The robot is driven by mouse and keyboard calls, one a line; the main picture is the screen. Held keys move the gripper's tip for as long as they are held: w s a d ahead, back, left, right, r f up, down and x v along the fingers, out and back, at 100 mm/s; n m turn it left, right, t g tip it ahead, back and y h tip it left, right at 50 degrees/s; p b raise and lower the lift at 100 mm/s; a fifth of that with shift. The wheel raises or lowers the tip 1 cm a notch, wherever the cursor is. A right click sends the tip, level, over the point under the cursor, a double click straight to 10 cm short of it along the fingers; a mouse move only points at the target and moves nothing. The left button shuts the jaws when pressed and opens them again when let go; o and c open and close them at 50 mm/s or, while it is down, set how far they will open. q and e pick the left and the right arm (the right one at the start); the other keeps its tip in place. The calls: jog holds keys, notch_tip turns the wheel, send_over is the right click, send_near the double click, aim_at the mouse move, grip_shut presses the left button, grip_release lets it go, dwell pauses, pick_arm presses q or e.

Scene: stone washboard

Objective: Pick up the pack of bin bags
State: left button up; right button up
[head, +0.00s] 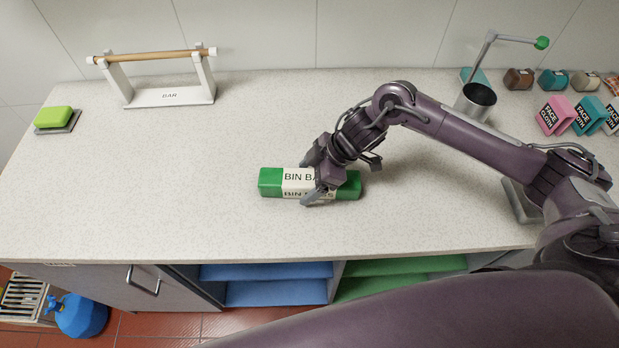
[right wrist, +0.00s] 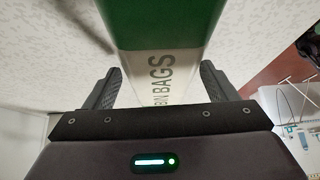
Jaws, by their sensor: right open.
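The pack of bin bags (head: 270,183) is a green box with a white label band, lying lengthwise left to right on the pale speckled counter in the head view. My right gripper (head: 312,184) is at the pack, over its label and right part, hiding some of the lettering. In the right wrist view the pack (right wrist: 165,40) runs between the two dark fingers of the right gripper (right wrist: 163,88). The fingers are open, one on each side, with a visible gap on the left side. My left gripper is not in view.
A bar stand (head: 170,97) and a green block on a dish (head: 53,118) are at the left. A metal cup (head: 476,100) and several face cloth packs (head: 556,115) are at the back right. The counter around the pack is clear; its front edge is below.

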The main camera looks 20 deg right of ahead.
jog(key=shift+a+f, duration=0.3)
jog(key=shift+f, duration=0.1)
jog(key=shift+w+a+f, duration=0.1)
jog(key=shift+f, duration=0.1)
jog(key=c, duration=1.3)
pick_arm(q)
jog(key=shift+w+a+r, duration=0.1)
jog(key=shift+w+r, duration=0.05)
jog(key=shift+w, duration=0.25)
pick_arm(e)
jog(key=shift+o, duration=0.2)
jog(key=shift+r, duration=0.15)
